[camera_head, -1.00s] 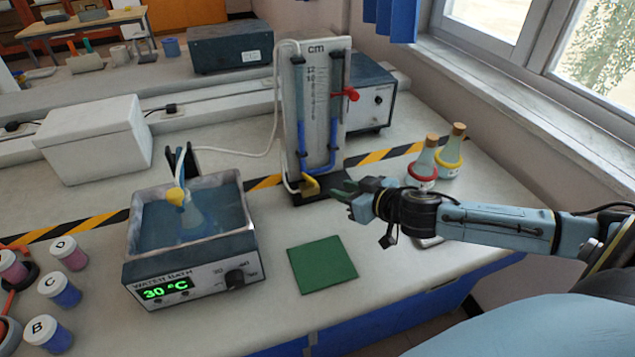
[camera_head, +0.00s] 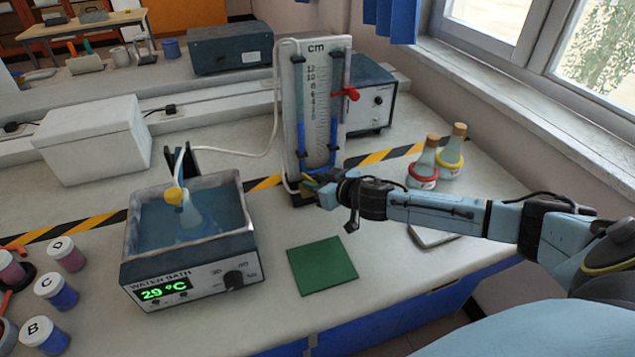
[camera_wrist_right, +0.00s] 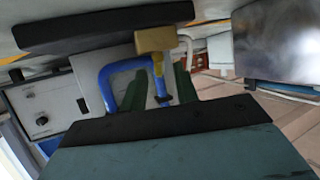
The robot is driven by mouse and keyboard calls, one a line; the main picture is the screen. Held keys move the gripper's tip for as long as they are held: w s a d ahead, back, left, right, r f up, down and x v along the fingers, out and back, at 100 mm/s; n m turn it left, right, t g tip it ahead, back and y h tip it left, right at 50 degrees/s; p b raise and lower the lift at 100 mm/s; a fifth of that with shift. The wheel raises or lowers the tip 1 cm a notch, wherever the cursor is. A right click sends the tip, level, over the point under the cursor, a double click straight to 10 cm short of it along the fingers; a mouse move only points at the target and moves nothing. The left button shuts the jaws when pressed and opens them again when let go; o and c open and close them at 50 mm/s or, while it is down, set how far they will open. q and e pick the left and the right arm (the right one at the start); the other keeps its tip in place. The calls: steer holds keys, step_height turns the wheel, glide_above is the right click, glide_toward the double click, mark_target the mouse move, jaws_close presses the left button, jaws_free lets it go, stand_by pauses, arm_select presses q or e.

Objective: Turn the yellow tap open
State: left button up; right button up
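The yellow tap (camera_wrist_right: 157,44) shows in the right wrist view as a blocky yellow head with a thin stem, beside the blue U-tube (camera_wrist_right: 112,82). My right gripper (camera_wrist_right: 158,92) is open, its two green fingers on either side of the tap's stem; I cannot tell whether they touch it. In the head view my right gripper (camera_head: 316,186) is at the foot of the tube board (camera_head: 316,110) marked "cm" and mostly hides the tap. My left gripper is not in view.
A water bath (camera_head: 192,275) reading 29 °C holds a yellow-topped flask, left of the board. A green mat (camera_head: 322,265) lies in front. Two corked flasks (camera_head: 423,165) stand right, behind my arm. A red tap (camera_head: 347,94) sits on the board's right side.

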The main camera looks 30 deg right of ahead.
steer(key=shift+c, duration=0.3)
jaws_close()
